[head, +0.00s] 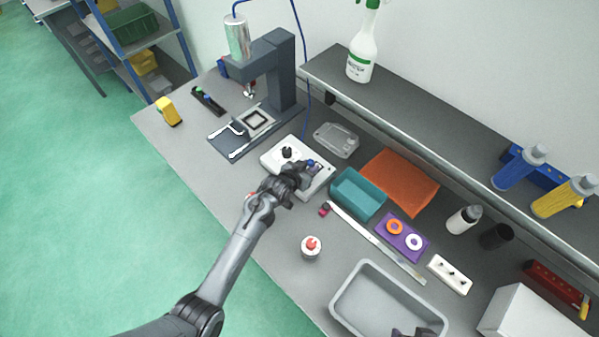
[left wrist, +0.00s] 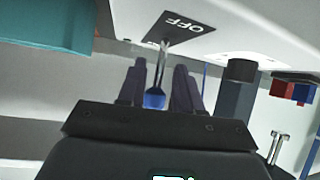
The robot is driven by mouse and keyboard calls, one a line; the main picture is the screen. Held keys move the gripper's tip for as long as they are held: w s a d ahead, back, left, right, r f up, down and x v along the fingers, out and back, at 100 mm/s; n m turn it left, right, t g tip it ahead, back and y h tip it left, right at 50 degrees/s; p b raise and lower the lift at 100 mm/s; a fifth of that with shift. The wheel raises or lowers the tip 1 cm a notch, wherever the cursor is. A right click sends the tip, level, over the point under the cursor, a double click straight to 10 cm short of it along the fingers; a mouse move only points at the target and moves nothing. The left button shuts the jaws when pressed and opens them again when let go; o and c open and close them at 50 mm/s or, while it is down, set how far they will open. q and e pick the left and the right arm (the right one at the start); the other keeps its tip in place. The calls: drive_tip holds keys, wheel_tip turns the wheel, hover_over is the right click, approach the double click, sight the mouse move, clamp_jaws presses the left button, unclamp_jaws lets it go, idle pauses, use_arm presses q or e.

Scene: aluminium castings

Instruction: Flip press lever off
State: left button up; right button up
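The control box (head: 270,155) is white and stands on the bench, with a black knob (head: 287,152) on top. Its press lever has a metal stem and a blue tip, seen in the left wrist view (left wrist: 155,98) beside a dark plate marked OFF (left wrist: 178,27). My left gripper (head: 306,172) is at the right part of the box. Its two dark fingers (left wrist: 158,88) are open, one on each side of the lever, with a gap visible on both sides. In the head view the gripper hides part of the lever. A dark part at the bottom edge may be my right gripper (head: 412,332).
The press (head: 283,75) stands behind the box. A teal bin (head: 345,201) is close to the right of the box, and a grey device (head: 336,140) lies behind it. A red-topped button (head: 311,247) and a grey tray (head: 345,300) are nearer the front.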

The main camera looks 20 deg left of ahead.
use_arm(q)
drive_tip(key=v, duration=1)
drive_tip(key=shift+p, duration=0.35)
use_arm(e)
drive_tip(key=shift+r, duration=0.35)
use_arm(q)
drive_tip(key=shift+r, duration=0.15)
